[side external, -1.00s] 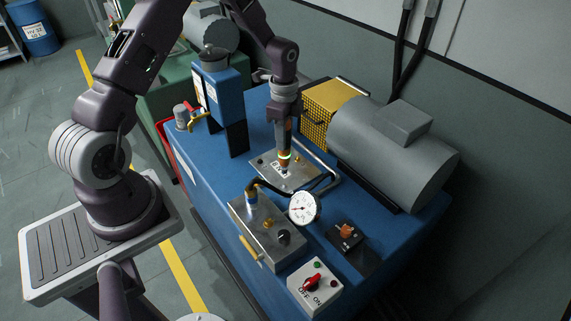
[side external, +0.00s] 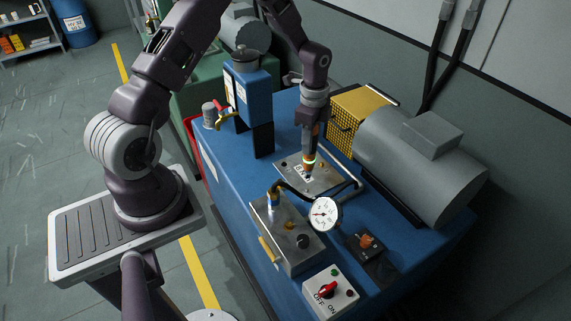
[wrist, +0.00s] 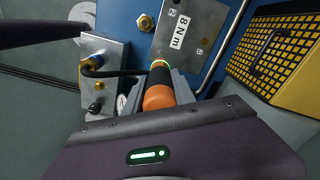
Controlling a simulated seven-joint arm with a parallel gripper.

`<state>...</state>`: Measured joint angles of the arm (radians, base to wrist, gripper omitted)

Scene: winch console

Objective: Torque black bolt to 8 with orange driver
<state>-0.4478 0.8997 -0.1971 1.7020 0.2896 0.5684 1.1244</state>
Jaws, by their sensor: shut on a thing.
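My gripper (side external: 310,142) points down over a grey metal plate (side external: 326,182) and is shut on the orange driver (side external: 309,168). In the wrist view the driver (wrist: 158,97) lies between the jaws, its orange end toward the camera, with a lit greenish-white ring at its far end. The driver stands roughly upright with its tip at or just above the plate; contact is unclear. The plate carries a white label (wrist: 181,31) reading 8 Nm. The black bolt cannot be made out for certain; the driver and gripper cover part of the plate.
A metal valve block (side external: 285,236) with a pressure gauge (side external: 325,213) and black hose is in front of the plate. A bent pipe runs beside it. A yellow mesh guard (side external: 355,118) and grey motor (side external: 420,165) are to the right. A blue tank (side external: 248,100) is to the left.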

